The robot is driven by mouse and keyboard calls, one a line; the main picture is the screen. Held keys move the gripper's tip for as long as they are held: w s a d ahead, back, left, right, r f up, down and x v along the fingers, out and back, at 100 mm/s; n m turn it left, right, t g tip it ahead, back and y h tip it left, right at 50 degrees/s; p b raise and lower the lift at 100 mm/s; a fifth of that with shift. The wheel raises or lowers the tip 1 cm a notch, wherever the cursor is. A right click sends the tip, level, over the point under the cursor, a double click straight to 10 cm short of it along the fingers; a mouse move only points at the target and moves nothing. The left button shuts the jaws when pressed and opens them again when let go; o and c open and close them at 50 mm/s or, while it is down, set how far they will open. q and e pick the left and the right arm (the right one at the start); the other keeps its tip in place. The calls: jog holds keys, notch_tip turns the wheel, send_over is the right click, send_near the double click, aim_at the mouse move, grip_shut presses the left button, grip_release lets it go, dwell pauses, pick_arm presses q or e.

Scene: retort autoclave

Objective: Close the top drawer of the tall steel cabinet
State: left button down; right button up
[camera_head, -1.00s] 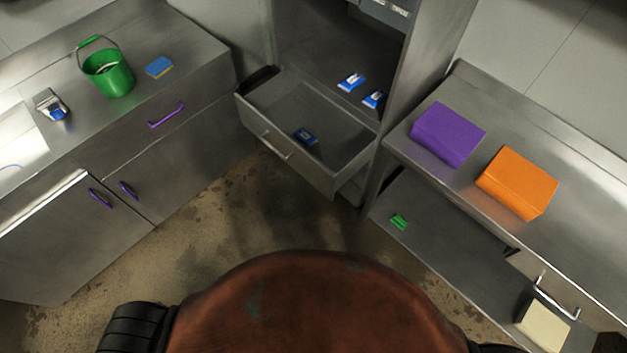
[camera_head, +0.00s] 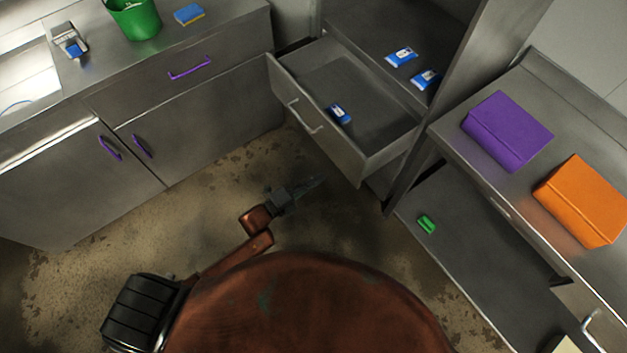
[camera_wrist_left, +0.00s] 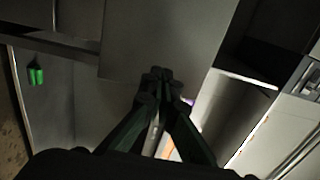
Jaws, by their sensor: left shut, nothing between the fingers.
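The tall steel cabinet (camera_head: 505,40) stands at the back, and its drawer (camera_head: 318,128) is pulled well out toward me. The drawer has a pale bar handle (camera_head: 306,118) on its front, and a blue-and-white packet (camera_head: 340,114) lies inside. My left gripper (camera_head: 318,182) is shut and empty, in front of and apart from the drawer front, pointing right. In the left wrist view its closed fingers (camera_wrist_left: 158,75) show before a grey panel; I cannot tell which panel this is. My right gripper is not in view.
A steel counter (camera_head: 240,22) with purple handles (camera_head: 190,68) stands left, bearing a green bucket (camera_head: 134,18). The right bench carries a purple box (camera_head: 507,130) and an orange box (camera_head: 583,200); a green item (camera_head: 427,224) lies on its lower shelf. Open floor lies before the drawer.

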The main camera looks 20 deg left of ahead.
aim_at(347, 160)
pick_arm(q)
jog(key=b+x, duration=0.1)
jog(key=x, duration=0.8)
jog(key=shift+f, duration=0.1)
jog(key=shift+w+d, duration=0.2)
jog(key=shift+w, duration=0.05)
jog(key=shift+w, duration=0.1)
